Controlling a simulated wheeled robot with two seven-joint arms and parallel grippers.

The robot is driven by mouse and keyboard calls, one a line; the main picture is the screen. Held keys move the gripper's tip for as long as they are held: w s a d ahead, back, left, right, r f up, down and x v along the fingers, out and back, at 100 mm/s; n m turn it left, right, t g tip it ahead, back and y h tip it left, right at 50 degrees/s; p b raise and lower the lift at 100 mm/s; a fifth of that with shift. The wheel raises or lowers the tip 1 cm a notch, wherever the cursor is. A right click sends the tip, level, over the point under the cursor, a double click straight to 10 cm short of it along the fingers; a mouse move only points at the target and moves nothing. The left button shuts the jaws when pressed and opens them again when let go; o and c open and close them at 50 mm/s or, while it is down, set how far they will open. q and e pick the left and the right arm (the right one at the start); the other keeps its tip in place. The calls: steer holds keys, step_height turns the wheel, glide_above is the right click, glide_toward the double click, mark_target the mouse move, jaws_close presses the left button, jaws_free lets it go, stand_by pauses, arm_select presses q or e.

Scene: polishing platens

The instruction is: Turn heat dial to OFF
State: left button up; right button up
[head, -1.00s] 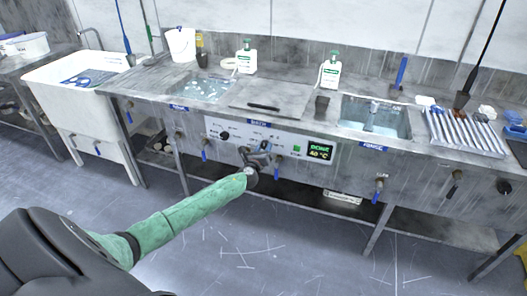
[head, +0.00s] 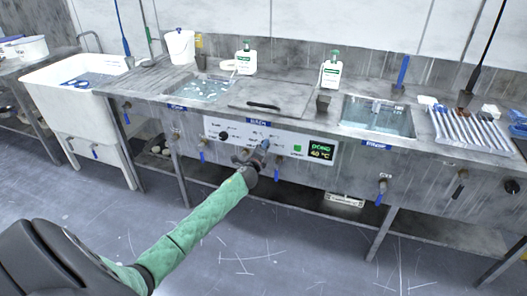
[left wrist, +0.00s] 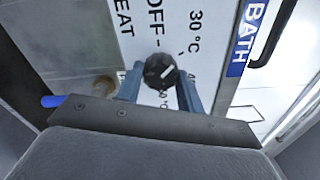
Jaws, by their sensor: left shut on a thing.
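The black heat dial (left wrist: 160,70) shows in the left wrist view on a white panel, with a pale pointer mark on its face. The print around it reads HEAT, OFF and 30 °C. My left gripper (left wrist: 158,88) has one finger on each side of the dial and is shut on it. In the head view my left gripper (head: 257,156) is at the middle of the control panel (head: 212,124) and hides the dial. My right gripper is in neither view.
Another black knob (head: 223,136) is left of my gripper on the panel. A display (head: 321,150) at right reads 40 °C. Blue-handled valves (head: 278,168) hang close by. A lidded bath (head: 268,97) is above, between two water-filled basins. The floor in front is clear.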

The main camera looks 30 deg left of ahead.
arm_select(q)
steer(key=shift+n, duration=4.2)
steer(key=shift+a, duration=0.1)
steer(key=o, duration=1)
steer(key=shift+s, duration=0.1)
